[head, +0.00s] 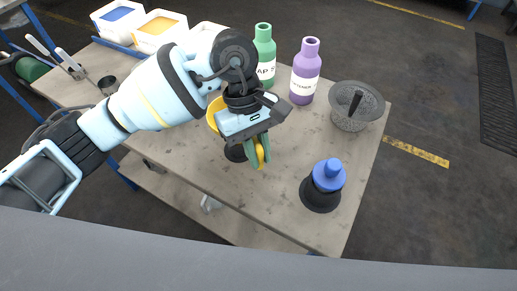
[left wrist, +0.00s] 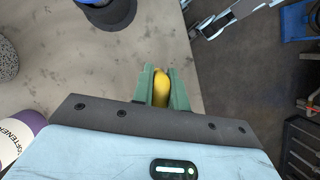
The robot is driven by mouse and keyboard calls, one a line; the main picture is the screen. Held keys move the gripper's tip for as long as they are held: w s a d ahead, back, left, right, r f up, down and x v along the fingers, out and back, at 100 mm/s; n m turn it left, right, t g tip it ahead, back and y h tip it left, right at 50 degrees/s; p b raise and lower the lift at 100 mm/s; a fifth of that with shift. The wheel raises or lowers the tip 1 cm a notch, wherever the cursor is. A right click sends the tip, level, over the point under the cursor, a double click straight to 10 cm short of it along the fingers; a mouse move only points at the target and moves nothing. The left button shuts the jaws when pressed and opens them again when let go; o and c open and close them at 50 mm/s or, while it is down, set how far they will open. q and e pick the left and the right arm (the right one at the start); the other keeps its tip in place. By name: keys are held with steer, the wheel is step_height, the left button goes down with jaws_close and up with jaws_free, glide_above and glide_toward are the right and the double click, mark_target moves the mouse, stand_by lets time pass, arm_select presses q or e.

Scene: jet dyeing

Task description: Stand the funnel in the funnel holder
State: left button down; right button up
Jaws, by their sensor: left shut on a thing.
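My left gripper (head: 262,160) is shut on a yellow piece (left wrist: 161,90), which I take for the funnel. A blue knobbed piece (head: 328,176) sits on a wide black round base (head: 320,197) to the right, apart from the gripper. My right gripper is not in view.
A grey mortar with a dark pestle (head: 355,108) stands at the back right. A purple bottle (head: 305,75) and a green bottle (head: 265,55) stand behind my gripper. Trays of blue and yellow (head: 160,30) are at the back left. The table front (head: 275,205) is bare.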

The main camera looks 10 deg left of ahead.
arm_select(q)
steer(key=shift+f+b, duration=0.35)
steer(key=shift+f, duration=0.35)
steer(key=c, duration=1.3)
jaws_free()
